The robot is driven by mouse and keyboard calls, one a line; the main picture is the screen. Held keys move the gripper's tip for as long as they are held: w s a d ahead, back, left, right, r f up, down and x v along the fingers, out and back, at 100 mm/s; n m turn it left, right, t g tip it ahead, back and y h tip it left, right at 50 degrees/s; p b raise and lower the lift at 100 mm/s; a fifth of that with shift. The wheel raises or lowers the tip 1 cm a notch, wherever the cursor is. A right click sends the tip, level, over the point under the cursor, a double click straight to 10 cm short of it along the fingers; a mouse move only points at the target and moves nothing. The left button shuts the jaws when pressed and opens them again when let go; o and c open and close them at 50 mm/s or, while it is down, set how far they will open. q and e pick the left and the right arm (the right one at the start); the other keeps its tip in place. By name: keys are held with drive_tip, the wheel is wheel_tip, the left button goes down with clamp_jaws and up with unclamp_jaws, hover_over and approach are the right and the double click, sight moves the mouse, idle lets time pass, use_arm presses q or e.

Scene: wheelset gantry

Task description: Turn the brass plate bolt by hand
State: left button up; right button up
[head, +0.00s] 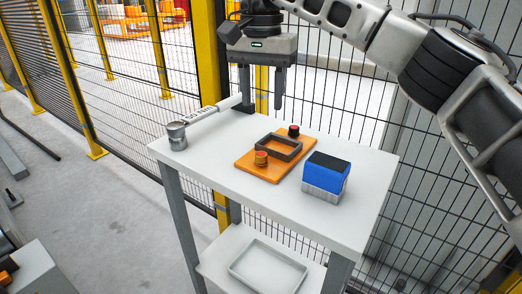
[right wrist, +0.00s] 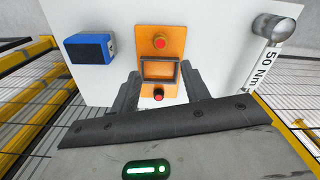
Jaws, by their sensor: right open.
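The orange plate (head: 248,166) lies flat on the white table, with a dark rectangular frame (head: 289,153) on it. A brass-coloured bolt with a red top (head: 261,158) stands at the plate's near end. It also shows in the right wrist view (right wrist: 159,42), beyond the frame. A black bolt with a red top (head: 294,131) stands at the far end. My right gripper (head: 262,106) hangs open and empty above the back of the table, fingers down, apart from the bolts. In the right wrist view its fingers (right wrist: 161,76) flank the frame's image. My left gripper is out of view.
A blue block with a black top (head: 328,175) stands to the plate's right. A grey metal cup-like cylinder (head: 177,136) and a white bar marked 50 Nm (head: 203,114) lie at the left. A shelf tray (head: 268,268) is below. Yellow-posted mesh fencing (head: 208,60) stands behind.

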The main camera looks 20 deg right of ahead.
sight(261, 154)
wheel_tip(261, 154, down, 12)
drive_tip(key=shift+b, duration=0.7)
drive_tip(key=c, duration=1)
